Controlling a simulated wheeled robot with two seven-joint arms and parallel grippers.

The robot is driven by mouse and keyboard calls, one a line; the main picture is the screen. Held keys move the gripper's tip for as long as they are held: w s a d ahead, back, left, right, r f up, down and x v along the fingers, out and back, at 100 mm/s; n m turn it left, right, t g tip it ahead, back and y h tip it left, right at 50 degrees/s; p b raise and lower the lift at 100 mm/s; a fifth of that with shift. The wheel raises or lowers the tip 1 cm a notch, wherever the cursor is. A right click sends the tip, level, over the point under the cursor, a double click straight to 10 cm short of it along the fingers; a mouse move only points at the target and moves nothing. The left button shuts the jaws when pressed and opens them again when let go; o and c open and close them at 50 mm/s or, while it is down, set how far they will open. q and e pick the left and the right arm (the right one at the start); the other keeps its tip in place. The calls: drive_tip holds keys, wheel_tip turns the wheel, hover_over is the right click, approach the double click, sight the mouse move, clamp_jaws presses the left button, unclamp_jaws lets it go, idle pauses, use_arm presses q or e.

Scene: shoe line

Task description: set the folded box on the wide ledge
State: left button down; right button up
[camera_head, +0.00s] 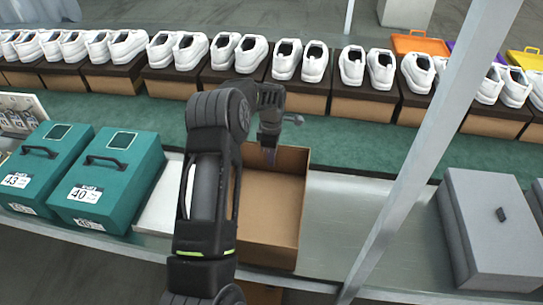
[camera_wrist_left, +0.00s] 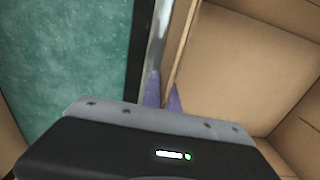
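The folded box (camera_head: 270,210) is an open, empty brown cardboard box at the middle of the grey ledge (camera_head: 345,225). My left gripper (camera_head: 270,155) reaches over its far wall. In the left wrist view the purple fingertips (camera_wrist_left: 164,92) stand close together, one on each side of the thin wall of the box (camera_wrist_left: 235,60), and look shut on it. My left arm covers part of the box's left side. I cannot tell whether the box's bottom touches the ledge. My right gripper is in neither view.
Two teal boxes with handles (camera_head: 110,175) stand at left, and a grey box (camera_head: 490,230) at right. A slanted metal post (camera_head: 425,155) crosses in front. Behind is a green belt (camera_head: 365,145) with white shoes on brown boxes (camera_head: 365,100).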

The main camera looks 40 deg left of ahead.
use_arm(q)
drive_tip(key=shift+f+b, duration=0.2)
drive_tip(key=shift+b, duration=0.1)
drive_tip(key=c, duration=1.6)
unclamp_jaws()
drive_tip(key=shift+r, duration=0.15)
drive_tip(key=shift+c, duration=0.2)
drive_tip(key=shift+r, duration=0.1)
wheel_tip(320, 180, up, 12)
drive_tip(key=shift+r+b, duration=0.1)
drive_tip(key=shift+b, duration=0.6)
